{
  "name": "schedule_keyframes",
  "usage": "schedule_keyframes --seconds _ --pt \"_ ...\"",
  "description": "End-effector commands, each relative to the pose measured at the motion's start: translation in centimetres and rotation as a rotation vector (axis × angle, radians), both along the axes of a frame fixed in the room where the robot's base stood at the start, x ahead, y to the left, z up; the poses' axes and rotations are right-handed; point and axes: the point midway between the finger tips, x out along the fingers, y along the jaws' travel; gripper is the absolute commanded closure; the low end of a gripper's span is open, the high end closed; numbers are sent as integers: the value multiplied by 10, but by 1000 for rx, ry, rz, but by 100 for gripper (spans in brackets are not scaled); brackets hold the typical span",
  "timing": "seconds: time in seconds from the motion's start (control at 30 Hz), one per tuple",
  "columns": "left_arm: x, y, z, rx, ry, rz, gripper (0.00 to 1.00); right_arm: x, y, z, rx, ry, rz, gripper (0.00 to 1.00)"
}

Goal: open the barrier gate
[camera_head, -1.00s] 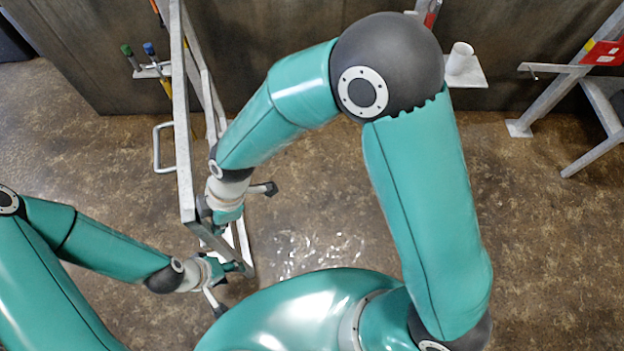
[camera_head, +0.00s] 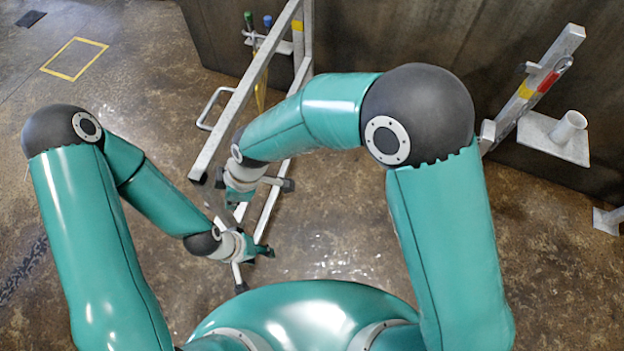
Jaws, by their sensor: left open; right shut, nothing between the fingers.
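The barrier gate (camera_head: 247,95) is a pale metal frame. Its top rail runs from the back wall toward me, and its near end is close to my grippers. A U-shaped handle (camera_head: 207,108) sticks out from its left side. My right gripper (camera_head: 241,203) is shut and empty at the near end of the frame, partly hidden by its own wrist; whether it touches the frame is unclear. My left gripper (camera_head: 254,268) is open, lower and nearer to me, beside the frame's lower near end. I cannot tell whether it touches the frame.
A dark wall closes the back. Green- and blue-topped tools (camera_head: 262,25) hang behind the gate.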

Motion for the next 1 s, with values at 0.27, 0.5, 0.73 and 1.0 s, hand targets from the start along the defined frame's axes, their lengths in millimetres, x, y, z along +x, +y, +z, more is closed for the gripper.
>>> schedule_keyframes --seconds 0.27,0.5,0.73,1.0 --pt "0 0 -15 0 0 0 51 -4 -21 -4 1 0 -1 100" --pt "0 0 -18 0 0 0 51 -11 -48 32 4 -4 0 100" --pt "0 0 -16 0 0 0 51 -18 -63 73 3 -3 5 100" --pt "0 0 -16 0 0 0 51 -21 -69 92 1 -1 7 100"
